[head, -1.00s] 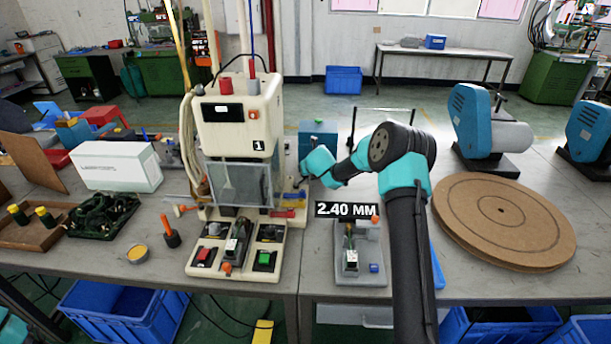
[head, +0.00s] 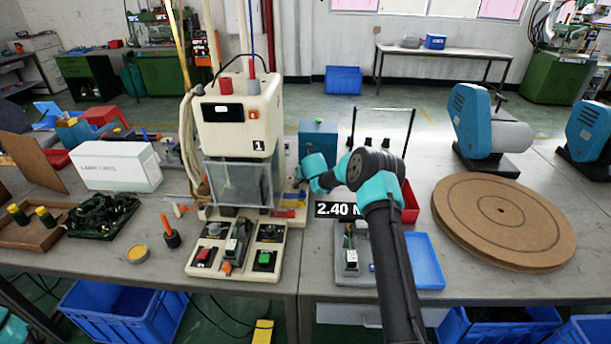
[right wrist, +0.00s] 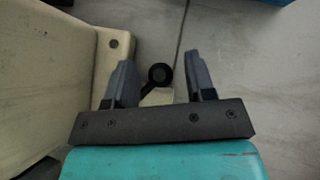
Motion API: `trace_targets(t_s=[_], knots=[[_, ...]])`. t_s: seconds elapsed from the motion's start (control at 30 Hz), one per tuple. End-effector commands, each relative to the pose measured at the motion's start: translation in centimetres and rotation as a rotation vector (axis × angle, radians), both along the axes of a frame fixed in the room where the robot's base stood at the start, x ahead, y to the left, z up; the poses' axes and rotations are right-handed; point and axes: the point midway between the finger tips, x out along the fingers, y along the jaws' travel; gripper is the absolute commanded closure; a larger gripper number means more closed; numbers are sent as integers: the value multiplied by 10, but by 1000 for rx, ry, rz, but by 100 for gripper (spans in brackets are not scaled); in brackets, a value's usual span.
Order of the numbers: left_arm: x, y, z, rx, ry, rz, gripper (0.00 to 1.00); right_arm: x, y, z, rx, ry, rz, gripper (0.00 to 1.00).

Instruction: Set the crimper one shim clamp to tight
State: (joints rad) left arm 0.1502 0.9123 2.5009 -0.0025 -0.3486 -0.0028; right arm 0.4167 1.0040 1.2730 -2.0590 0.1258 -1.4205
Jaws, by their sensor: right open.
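Crimper one (head: 238,125) is the cream machine marked 1, left of centre in the head view. In the right wrist view its cream body (right wrist: 45,75) fills the left side. A small dark lever with a round black knob (right wrist: 160,73) stands beside it on a pale block (right wrist: 158,97); I take this for the shim clamp, but its setting cannot be read. My right gripper (right wrist: 158,75) is open, with one finger on each side of the knob and gaps showing. In the head view the right gripper (head: 301,176) is small at the machine's right side.
A 2.40 MM sign (head: 336,209) and a grey fixture (head: 352,268) stand right of the crimper. A blue tray (head: 424,262) and a red bin (head: 410,203) lie by my right arm. A blue box (head: 318,138) stands behind the gripper. A round board (head: 504,218) lies farther right.

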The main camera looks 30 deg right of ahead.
Motion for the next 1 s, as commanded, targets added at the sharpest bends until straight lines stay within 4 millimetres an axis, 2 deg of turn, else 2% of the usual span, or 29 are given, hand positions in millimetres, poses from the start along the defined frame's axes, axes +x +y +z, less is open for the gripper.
trace_targets(t_s=[0.07,0.57,1.0], knots=[[0,0,0,0,0,0,100,0,0,0,0,0,0,51],[0,0,0,0,0,0,100,0,0,0,0,0,0,99],[0,0,0,0,0,0,100,-2,1,-1,-1,3,-11,100]])
